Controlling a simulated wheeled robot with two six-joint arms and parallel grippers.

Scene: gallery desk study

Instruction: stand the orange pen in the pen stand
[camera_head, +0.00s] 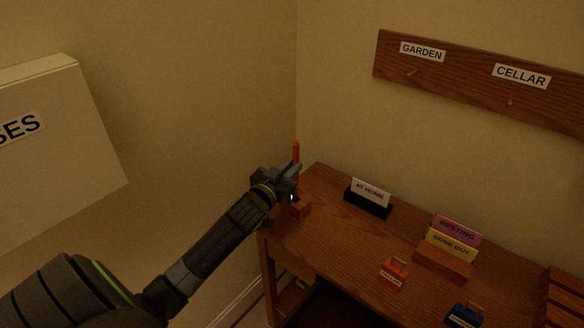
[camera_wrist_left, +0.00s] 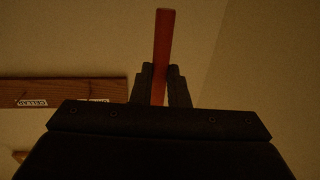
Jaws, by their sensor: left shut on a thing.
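The orange pen (camera_head: 296,150) is upright in the head view, at the far left corner of the desk. My left gripper (camera_head: 294,172) is shut on it, and its upper part sticks out above the fingers. In the left wrist view the pen (camera_wrist_left: 165,45) stands between the two fingers of the left gripper (camera_wrist_left: 160,75). A small wooden block that looks like the pen stand (camera_head: 301,209) shows just below the gripper. The pen's lower end is hidden, so I cannot tell whether it is in the stand. My right gripper is not in view.
The wooden desk (camera_head: 330,220) holds a black holder with an "AT HOME" card (camera_head: 369,196), a wooden card rack (camera_head: 443,262), an orange tag (camera_head: 393,274) and a blue tag (camera_head: 464,316). A labelled peg board (camera_head: 455,75) hangs on the wall. A white box (camera_head: 60,125) is at left.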

